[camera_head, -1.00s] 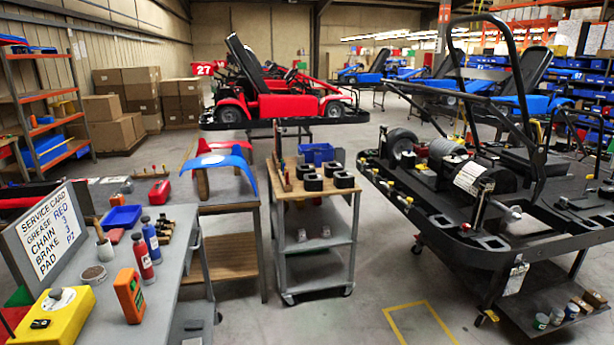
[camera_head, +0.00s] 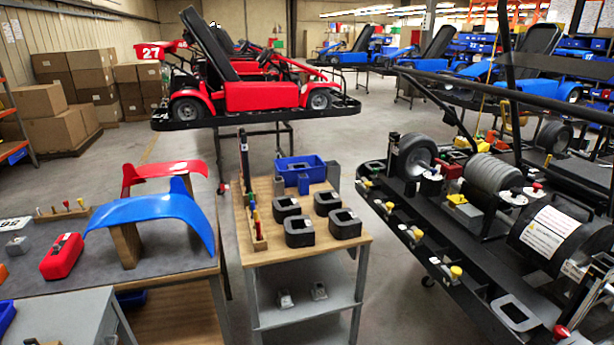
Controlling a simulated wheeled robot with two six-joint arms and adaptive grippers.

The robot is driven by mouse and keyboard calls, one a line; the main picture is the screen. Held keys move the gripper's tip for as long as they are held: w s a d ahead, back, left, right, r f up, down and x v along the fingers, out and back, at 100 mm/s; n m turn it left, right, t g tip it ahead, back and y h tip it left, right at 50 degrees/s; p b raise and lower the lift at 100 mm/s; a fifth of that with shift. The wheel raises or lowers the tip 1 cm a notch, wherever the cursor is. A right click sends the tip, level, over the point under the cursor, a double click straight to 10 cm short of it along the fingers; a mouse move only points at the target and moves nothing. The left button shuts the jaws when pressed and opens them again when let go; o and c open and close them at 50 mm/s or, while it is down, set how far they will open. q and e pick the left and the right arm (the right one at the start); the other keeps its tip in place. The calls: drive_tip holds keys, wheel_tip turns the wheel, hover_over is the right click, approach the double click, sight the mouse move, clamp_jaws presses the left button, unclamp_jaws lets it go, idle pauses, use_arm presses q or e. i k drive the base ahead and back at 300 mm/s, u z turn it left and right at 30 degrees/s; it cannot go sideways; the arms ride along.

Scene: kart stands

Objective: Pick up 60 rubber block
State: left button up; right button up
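Several black blocks with square openings stand on the wooden top of a small cart (camera_head: 262,248) in the middle of the view. They are a back left block (camera_head: 279,212), a back right block (camera_head: 321,207), a front left block (camera_head: 294,239) and a front right block (camera_head: 341,232). They look like the rubber blocks, but I cannot read a 60 on any of them. Neither of my grippers is in view.
On the cart, a blue bin (camera_head: 301,163) stands behind the blocks and a rack of coloured-handled tools (camera_head: 257,222) along the left edge. A bench with a blue fender (camera_head: 160,208) is at left. A black kart stand (camera_head: 405,228) is at right.

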sight(326, 203)
drive_tip(key=i, duration=1.8)
drive_tip(key=z, duration=1.1)
